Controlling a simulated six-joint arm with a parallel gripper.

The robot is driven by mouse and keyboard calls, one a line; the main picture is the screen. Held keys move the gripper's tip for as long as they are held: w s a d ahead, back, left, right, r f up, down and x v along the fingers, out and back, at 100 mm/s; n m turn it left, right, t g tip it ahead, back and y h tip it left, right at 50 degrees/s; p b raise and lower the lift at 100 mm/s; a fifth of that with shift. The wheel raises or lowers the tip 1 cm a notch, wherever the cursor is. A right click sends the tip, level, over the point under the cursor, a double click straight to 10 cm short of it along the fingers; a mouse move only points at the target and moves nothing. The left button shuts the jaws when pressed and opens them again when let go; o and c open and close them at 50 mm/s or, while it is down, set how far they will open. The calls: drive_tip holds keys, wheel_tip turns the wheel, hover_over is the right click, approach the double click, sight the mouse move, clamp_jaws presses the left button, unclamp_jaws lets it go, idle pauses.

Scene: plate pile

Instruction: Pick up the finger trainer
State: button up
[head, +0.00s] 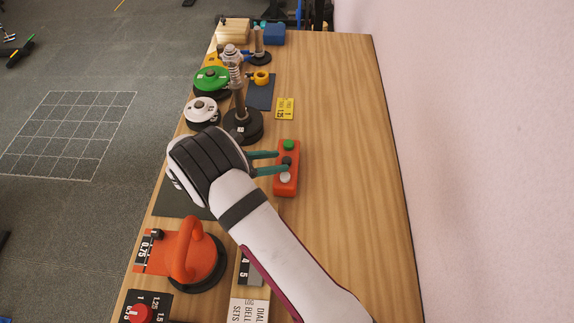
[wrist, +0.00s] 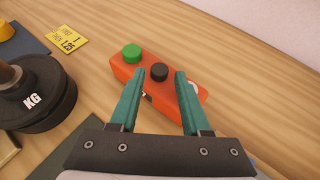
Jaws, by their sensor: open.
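The orange block with a green, a black and a white button, which looks like the finger trainer (head: 287,187), lies on the wooden table right of the middle. It also shows in the wrist view (wrist: 123,70). My gripper (head: 282,162) is open, its two green fingers reaching over the block from the left. In the wrist view my gripper (wrist: 159,76) has the black button between its fingertips, and the right finger partly hides the white button. I cannot tell whether the fingers touch the block.
A post with a spring on a black weight base (head: 249,126) stands just behind my gripper. A yellow card (head: 285,108) lies beyond the block. An orange handled weight (head: 187,250) sits at the front left. The table (head: 345,180) is clear to the right, up to the pink wall.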

drive_tip(key=shift+x, duration=1.1)
clamp_jaws()
